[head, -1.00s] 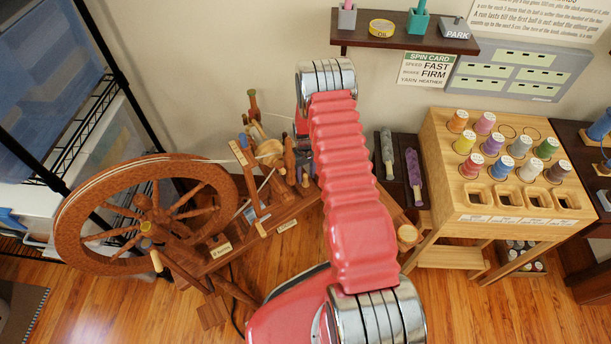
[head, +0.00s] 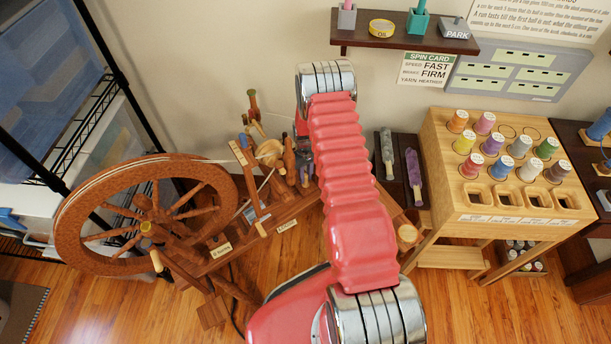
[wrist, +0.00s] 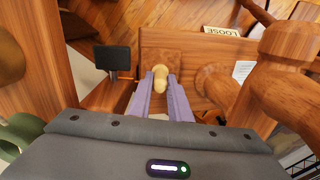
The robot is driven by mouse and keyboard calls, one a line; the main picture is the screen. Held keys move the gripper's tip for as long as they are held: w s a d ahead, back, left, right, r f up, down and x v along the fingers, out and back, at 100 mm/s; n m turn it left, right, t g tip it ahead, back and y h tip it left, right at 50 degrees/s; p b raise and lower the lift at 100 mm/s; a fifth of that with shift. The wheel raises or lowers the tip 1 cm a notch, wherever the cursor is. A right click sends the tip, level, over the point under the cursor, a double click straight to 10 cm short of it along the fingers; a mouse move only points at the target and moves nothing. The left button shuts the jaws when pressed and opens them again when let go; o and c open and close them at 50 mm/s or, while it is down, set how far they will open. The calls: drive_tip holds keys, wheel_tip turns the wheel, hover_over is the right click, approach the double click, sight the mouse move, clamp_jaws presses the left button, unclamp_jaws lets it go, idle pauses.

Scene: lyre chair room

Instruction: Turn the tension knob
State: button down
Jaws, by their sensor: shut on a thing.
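The spinning wheel (head: 215,262) stands at the left in the head view, with its big drive wheel (head: 72,222) facing me. In the wrist view, a pale wooden knob (wrist: 161,76) sits between the tips of the two lilac fingers of my gripper (wrist: 160,88). The gripper is shut on this knob. A small card reading LOOSE (wrist: 221,31) lies on the wood beyond it. In the head view my gripper (head: 304,168) is at the right end of the spinning wheel, partly behind my arm, and the knob is hidden there.
Wooden posts crowd the gripper, with a turned post (wrist: 285,85) close at its right and a dark block (wrist: 112,59) at its left. A wooden stand of thread cones (head: 437,150) is at the right. A spin card (head: 427,70) on the wall reads FAST and FIRM.

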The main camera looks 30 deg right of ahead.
drive_tip(key=shift+m, duration=2.9)
drive_tip(key=c, duration=1.6)
unclamp_jaws()
drive_tip(key=shift+c, duration=0.2)
wheel_tip(320, 180, up, 14)
drive_tip(key=shift+f, duration=0.15)
